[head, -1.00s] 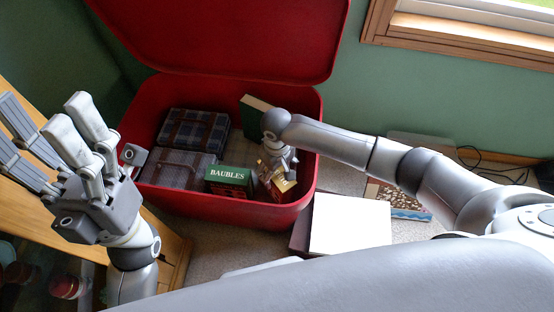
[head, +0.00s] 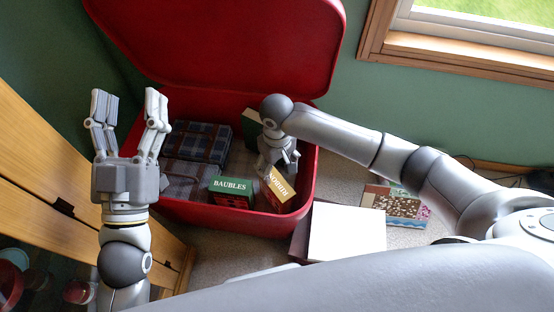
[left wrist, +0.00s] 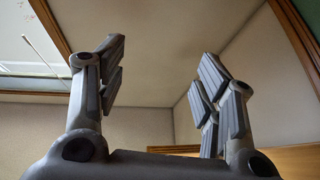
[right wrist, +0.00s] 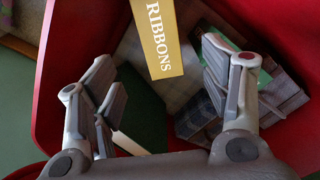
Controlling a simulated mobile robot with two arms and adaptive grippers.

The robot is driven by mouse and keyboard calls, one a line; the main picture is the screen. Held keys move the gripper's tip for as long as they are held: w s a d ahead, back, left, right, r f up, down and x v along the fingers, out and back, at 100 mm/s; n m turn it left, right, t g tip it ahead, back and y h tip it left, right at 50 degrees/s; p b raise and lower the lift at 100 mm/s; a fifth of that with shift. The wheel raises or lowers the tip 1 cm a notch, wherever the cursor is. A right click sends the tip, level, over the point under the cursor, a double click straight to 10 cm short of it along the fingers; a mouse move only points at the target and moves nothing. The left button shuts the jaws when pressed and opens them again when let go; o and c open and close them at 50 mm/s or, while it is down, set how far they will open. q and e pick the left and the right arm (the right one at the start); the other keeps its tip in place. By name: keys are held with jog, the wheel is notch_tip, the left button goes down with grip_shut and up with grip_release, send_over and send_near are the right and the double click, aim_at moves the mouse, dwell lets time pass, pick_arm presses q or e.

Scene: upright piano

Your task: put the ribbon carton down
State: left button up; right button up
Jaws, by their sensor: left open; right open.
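The ribbon carton (head: 279,190) is a gold box labelled RIBBONS, inside the red case (head: 207,219) near its right front corner. It stands right of the green BAUBLES carton (head: 231,190). My right gripper (head: 284,172) is open, low in the case at the carton's far end. In the right wrist view the carton (right wrist: 163,40) shows beyond and between the spread fingers, with no finger clearly touching it. I cannot tell whether its underside rests flat. My left gripper (head: 128,97) is open and empty, raised left of the case; its fingers also show in the left wrist view (left wrist: 162,55).
Plaid boxes (head: 200,142) fill the case's left side. A dark green item (head: 251,124) stands at its back right. The red lid (head: 220,40) is up behind. A white-topped box (head: 347,230) and a patterned box (head: 398,200) lie outside, to the right.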

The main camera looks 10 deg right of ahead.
jog(key=a+r+n+t+y, duration=0.1)
jog(key=a+r+t+y, duration=0.3)
jog(key=a, duration=0.7)
jog(key=a+r+t+y, duration=0.3)
jog(key=r+t+y, duration=0.15)
jog(key=r, duration=0.25)
pick_arm(q)
jog(key=shift+w+f+g, duration=0.25)
jog(key=shift+f+g, duration=0.05)
jog(key=shift+f, duration=0.2)
jog(key=shift+w+f+g, duration=0.2)
jog(key=shift+f+g, duration=0.1)
jog(key=shift+f, duration=0.15)
pick_arm(e)
jog(key=s+d+r+m+t+h, duration=0.1)
jog(key=s+d+r+t, duration=0.1)
jog(key=d+r+t, duration=0.4)
jog(key=s+d+r+m+t+h, duration=0.1)
jog(key=d+r+t, duration=0.6)
jog(key=r, duration=1)
jog(key=s+d, duration=0.1)
jog(key=d, duration=0.2)
jog(key=shift+s+d+h, duration=0.2)
jog(key=shift+d+h, duration=0.1)
jog(key=shift+h, duration=0.05)
jog(key=shift+m, duration=0.3)
